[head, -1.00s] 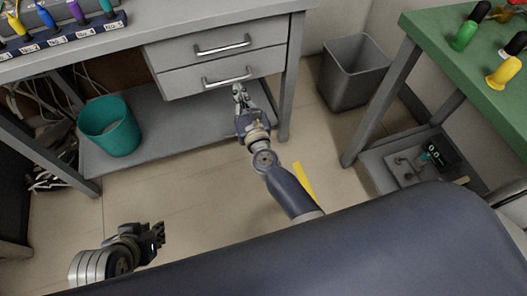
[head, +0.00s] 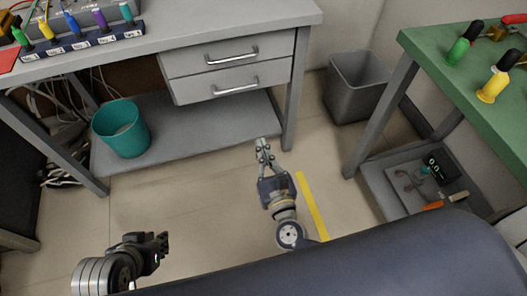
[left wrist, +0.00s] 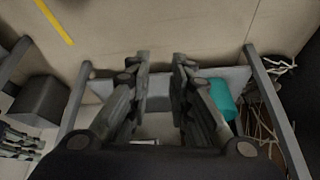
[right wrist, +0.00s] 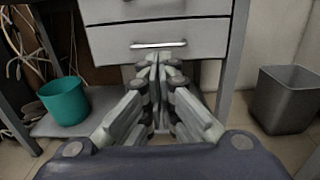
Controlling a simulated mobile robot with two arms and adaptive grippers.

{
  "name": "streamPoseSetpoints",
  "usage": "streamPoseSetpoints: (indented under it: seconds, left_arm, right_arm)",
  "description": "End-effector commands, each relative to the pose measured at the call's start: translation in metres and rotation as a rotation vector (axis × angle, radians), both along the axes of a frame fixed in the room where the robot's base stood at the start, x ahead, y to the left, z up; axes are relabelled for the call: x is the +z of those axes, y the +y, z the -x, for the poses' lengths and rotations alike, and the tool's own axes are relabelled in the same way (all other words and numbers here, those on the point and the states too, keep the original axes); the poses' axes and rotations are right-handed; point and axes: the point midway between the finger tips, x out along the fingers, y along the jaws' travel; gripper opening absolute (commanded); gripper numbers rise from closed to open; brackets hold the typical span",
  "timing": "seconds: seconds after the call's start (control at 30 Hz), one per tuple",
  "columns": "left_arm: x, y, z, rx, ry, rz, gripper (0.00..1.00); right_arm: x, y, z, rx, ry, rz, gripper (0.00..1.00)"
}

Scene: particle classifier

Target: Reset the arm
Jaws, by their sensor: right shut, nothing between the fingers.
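My right gripper (head: 262,147) is shut and empty. It points away from me over the floor, in front of the grey workbench (head: 215,27) and below its drawers (head: 232,84). Its fingertips also show together in the right wrist view (right wrist: 154,62). My left gripper (head: 163,246) is at the lower left of the head view, low over the floor and pointing right. In the left wrist view its fingers (left wrist: 162,57) stand apart with nothing between them, so it is open.
A teal bin (head: 122,129) stands on the workbench's lower shelf. A yellow strip (head: 312,207) marks the floor. Open floor lies around both grippers.

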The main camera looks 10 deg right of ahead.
Motion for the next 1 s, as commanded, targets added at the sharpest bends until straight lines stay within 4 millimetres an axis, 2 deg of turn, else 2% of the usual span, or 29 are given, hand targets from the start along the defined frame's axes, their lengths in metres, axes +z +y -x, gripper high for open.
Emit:
streamPoseSetpoints:
  seconds: [0.1, 0.33, 0.47, 0.57, 0.63, 0.77, 0.87, 1.0]
  left_arm:
    - [0.000, 0.000, 0.000, 0.000, 0.000, 0.000, 0.20]
    - [0.000, 0.000, 0.000, 0.000, 0.001, 0.000, 0.20]
    - [-0.005, 0.000, 0.001, 0.000, 0.010, -0.002, 0.20]
    - [-0.012, 0.001, 0.002, 0.001, 0.025, -0.004, 0.20]
    - [-0.019, 0.001, 0.003, 0.002, 0.038, -0.006, 0.20]
    - [-0.032, 0.002, 0.005, 0.003, 0.065, -0.011, 0.20]
    - [-0.042, 0.003, 0.008, 0.004, 0.086, -0.015, 0.20]
    - [-0.055, 0.004, 0.011, 0.006, 0.113, -0.020, 0.20]
  right_arm:
    - [0.000, 0.000, 0.006, 0.001, 0.001, -0.001, 0.00]
    - [0.000, 0.001, 0.007, 0.006, 0.000, 0.009, 0.00]
    - [0.007, 0.014, 0.008, 0.079, -0.016, 0.143, 0.00]
    - [0.011, 0.036, 0.013, 0.206, -0.043, 0.392, 0.00]
    - [0.011, 0.052, 0.019, 0.316, -0.072, 0.626, 0.00]
    - [-0.006, 0.071, 0.038, 0.528, -0.127, 1.093, 0.00]
    - [-0.029, 0.071, 0.057, 0.698, -0.166, 1.446, 0.00]
    - [-0.066, 0.048, 0.087, 0.967, -0.205, 1.907, 0.00]
